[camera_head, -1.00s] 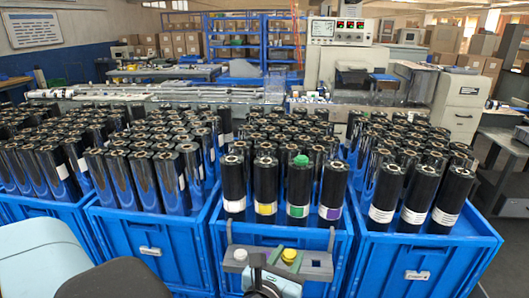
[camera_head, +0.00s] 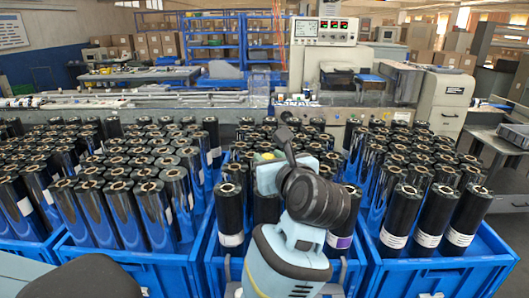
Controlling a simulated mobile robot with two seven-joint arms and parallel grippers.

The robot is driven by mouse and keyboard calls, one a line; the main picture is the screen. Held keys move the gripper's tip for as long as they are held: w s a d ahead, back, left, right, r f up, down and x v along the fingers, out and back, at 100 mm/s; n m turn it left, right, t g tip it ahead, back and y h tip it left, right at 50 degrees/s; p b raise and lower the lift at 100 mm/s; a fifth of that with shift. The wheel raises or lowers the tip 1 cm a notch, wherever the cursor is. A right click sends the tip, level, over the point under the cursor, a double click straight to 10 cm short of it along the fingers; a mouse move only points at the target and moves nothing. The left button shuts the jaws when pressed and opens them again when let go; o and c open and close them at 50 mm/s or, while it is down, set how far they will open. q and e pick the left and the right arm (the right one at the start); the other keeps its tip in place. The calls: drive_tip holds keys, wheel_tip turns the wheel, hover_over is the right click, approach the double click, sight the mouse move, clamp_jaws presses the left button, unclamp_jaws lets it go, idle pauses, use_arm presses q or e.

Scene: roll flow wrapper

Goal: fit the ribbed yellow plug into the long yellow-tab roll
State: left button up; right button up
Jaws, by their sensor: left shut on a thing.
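My left arm reaches up through the middle of the front blue crate. Its gripper (camera_head: 270,162) is at the rear of the arm, over the front row of black rolls. A small yellow spot, the yellow plug (camera_head: 267,156), shows at the gripper's tip, and the gripper is shut on it. The yellow-tab roll (camera_head: 265,208) is just below, second from the left in the front row; its tab is hidden behind my arm. I cannot tell whether the plug touches the roll. The green plug and green-tab roll are hidden by my arm. My right gripper is not in view.
A white-label roll (camera_head: 231,215) stands left of the yellow-tab roll, and the purple-tab roll (camera_head: 341,232) stands right of my arm. Blue crates full of black rolls flank the middle one (camera_head: 224,266). The grey holder at the front is mostly hidden.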

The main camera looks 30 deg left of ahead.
use_arm(q)
drive_tip(key=shift+r, duration=0.1)
